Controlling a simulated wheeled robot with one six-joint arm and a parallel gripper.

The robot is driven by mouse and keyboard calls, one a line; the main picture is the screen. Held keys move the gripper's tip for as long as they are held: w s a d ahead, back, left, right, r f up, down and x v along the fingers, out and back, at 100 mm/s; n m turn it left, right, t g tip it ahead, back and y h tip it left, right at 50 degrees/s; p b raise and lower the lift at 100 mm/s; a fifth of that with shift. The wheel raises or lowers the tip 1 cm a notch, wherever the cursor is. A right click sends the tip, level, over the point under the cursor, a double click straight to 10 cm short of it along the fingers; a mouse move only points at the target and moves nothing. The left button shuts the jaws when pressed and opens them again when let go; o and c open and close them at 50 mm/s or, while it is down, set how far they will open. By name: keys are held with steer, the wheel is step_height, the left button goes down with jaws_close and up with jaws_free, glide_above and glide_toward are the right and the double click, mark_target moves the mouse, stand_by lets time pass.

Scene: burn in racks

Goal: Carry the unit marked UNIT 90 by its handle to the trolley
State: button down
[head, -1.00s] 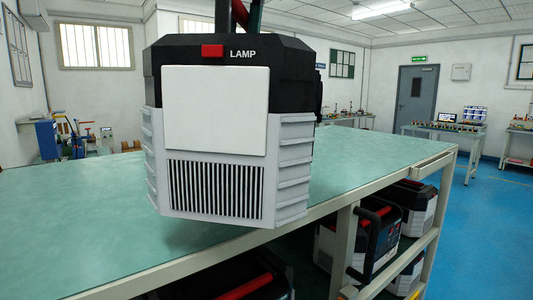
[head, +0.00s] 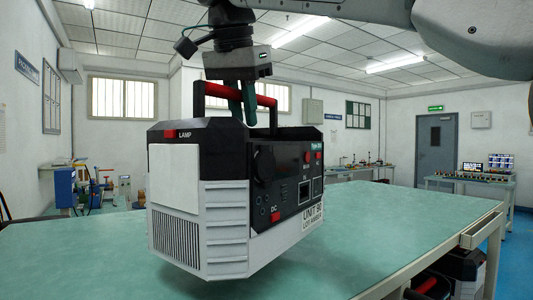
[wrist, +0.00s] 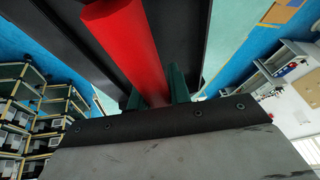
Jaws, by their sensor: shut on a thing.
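The unit (head: 222,205) is a black and light grey box with a red and black handle (head: 266,100) on top. The lower part of its front panel reads UNIT 90, partly blurred. My gripper (head: 248,112) is shut on the handle from above and holds the unit up, apparently just above the green bench top. The wrist view shows the red handle bar (wrist: 128,45) between my green fingers (wrist: 155,95). The trolley cannot be made out in these frames.
The green bench top (head: 370,220) is otherwise clear around the unit. Other units (head: 430,287) sit on the shelf below at right. A bench with instruments (head: 470,178) stands by the grey door (head: 437,147). Blue floor (head: 522,235) shows at far right.

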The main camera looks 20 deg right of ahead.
mark_target(298, 138)
steer(key=shift+w+d+f, duration=0.8)
steer(key=shift+w+d, duration=0.55)
steer(key=shift+d, duration=0.95)
steer(key=shift+w+d+f, duration=0.75)
steer(key=shift+w+d, duration=0.55)
steer(key=shift+d, duration=0.95)
steer(key=shift+w+d+f, duration=0.8)
steer(key=shift+w+d, duration=0.55)
steer(key=shift+d, duration=0.95)
steer(key=c, duration=1.7)
jaws_free()
steer(key=shift+f, duration=0.25)
steer(key=o, duration=0.4)
steer(key=v, duration=1.2)
steer(key=shift+r, duration=0.2)
